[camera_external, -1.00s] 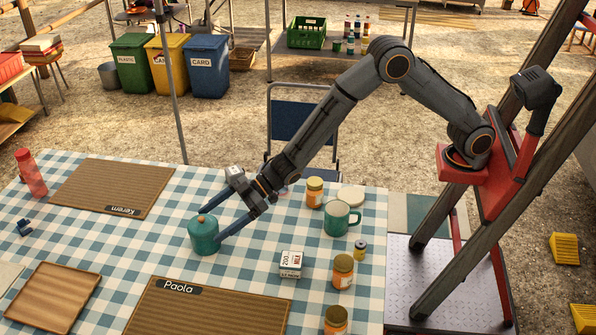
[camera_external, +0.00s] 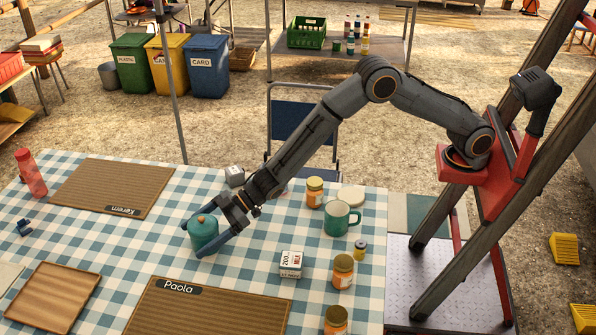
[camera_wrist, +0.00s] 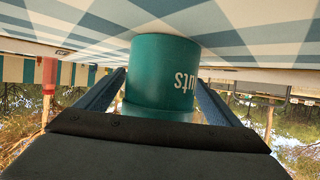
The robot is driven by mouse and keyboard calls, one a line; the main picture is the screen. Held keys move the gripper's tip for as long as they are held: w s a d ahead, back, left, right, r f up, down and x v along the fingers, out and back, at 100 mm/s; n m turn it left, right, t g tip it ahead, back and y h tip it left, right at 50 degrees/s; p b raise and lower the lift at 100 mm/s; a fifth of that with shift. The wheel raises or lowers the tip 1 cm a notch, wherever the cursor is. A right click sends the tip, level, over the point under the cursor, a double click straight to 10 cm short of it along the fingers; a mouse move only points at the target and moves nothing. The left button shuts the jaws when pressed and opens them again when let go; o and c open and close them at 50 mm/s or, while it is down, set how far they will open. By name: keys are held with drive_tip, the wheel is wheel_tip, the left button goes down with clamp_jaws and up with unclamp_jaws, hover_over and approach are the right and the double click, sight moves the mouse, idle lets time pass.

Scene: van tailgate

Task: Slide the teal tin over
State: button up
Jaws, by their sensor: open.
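The teal tin (camera_external: 204,238), with a lighter lid and an orange knob, stands upright on the checked tablecloth. In the wrist view the tin (camera_wrist: 163,72) appears upside down, with white lettering partly visible. My gripper (camera_external: 192,239) is open and low over the table, with one finger on each side of the tin. The wrist view shows the two fingers (camera_wrist: 156,100) flanking it; I cannot tell whether either touches it.
Right of the tin are a white carton (camera_external: 291,264), a teal mug (camera_external: 341,218) and several orange jars (camera_external: 343,271). The Paola mat (camera_external: 208,310) lies in front, the Kerem mat (camera_external: 112,187) behind left, and a wooden tray (camera_external: 53,297) front left. Bare cloth lies left of the tin.

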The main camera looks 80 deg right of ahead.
drive_tip(key=shift+w+a+f, duration=0.3)
drive_tip(key=shift+w+a, duration=0.1)
drive_tip(key=shift+w, duration=0.1)
drive_tip(key=shift+c, duration=0.3)
drive_tip(key=c, duration=1.2)
drive_tip(key=shift+o, duration=0.2)
drive_tip(key=shift+d+p, duration=2.5)
drive_tip(key=shift+d, duration=7.5)
drive_tip(key=o, duration=1.2)
drive_tip(key=shift+v, duration=3.95)
